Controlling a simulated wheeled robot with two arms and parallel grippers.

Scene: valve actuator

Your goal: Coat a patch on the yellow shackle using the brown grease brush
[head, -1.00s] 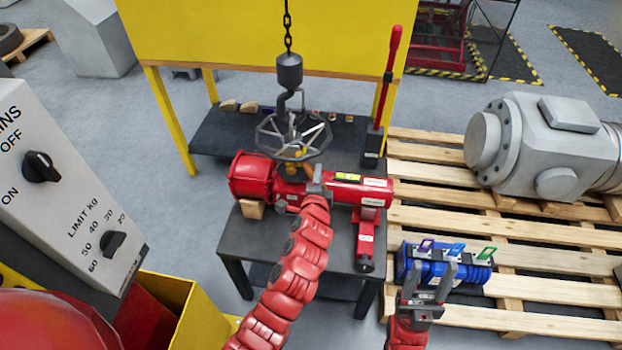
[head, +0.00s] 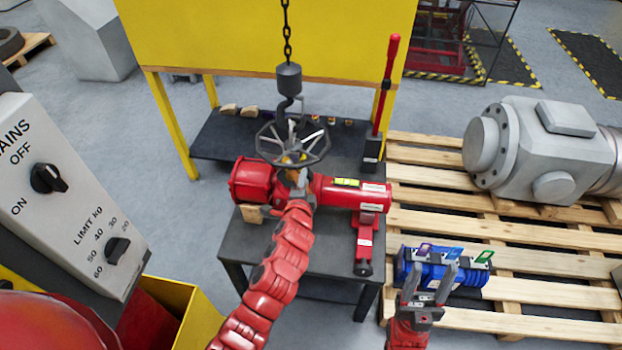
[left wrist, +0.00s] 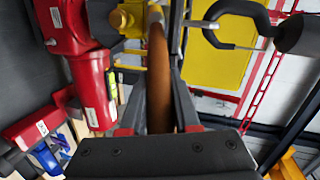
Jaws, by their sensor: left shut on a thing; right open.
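My left gripper (head: 298,186) is at the red valve actuator (head: 340,190), just below the handwheel (head: 293,145). In the left wrist view it is shut on the brown grease brush (left wrist: 158,80), whose handle runs up between the fingers. The yellow shackle (left wrist: 128,18) is at the top of the left wrist view, beside the brush's far end. I cannot tell whether they touch. In the head view the shackle (head: 294,160) shows only as a small yellow bit under the handwheel. My right gripper (head: 430,287) is open and empty, in front of the blue unit.
A chain with a dark hook (head: 289,82) hangs over the handwheel and shows large in the left wrist view. A grey control box (head: 70,200) stands at left. The blue unit (head: 450,270) and a grey motor (head: 540,150) are on the wooden pallet (head: 430,220) at right.

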